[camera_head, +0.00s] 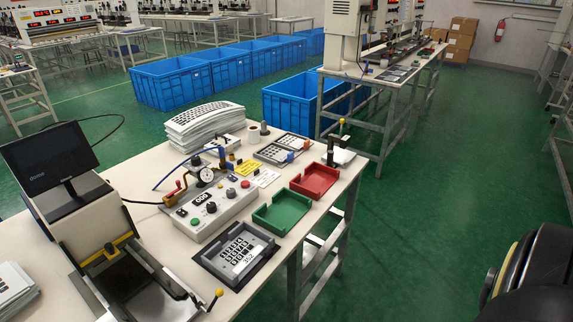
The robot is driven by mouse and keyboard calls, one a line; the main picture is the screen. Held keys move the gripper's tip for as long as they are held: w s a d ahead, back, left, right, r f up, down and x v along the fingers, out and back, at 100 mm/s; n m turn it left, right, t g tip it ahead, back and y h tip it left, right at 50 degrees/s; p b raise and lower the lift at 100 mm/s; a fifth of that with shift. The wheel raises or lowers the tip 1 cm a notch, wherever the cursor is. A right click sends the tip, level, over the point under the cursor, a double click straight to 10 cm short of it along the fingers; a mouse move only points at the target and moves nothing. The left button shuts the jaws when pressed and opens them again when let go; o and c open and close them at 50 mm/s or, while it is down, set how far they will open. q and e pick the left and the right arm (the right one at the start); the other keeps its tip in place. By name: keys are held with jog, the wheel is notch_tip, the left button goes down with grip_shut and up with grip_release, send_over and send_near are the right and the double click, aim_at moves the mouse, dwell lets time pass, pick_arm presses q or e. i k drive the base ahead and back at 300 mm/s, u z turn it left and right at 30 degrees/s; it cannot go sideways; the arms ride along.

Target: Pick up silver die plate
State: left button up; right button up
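A silver-grey plate with rows of dark openings (273,153) lies in a dark holder at the back of the white work table; it looks like the die plate, but I cannot tell for sure. A paler plate with a similar grid (293,141) lies beside it. A grey fixture (213,259) at the table's front holds a black-and-white keypad sheet. Neither of my grippers shows. A black rounded part with a yellow band (535,270) at the lower right seems to be mine.
A green tray (264,221) and a red tray (297,187) stand along the table's right side. A control box with a gauge (213,208), a stack of sheets (204,118) and a monitor (47,158) crowd the table. Blue crates (291,108) stand behind; green floor is clear to the right.

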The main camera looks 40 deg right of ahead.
aim_at(277, 154)
jog(key=k, duration=0.2)
jog(key=z, duration=2.55)
jog(key=i, duration=3.15)
jog(key=u, duration=3.95)
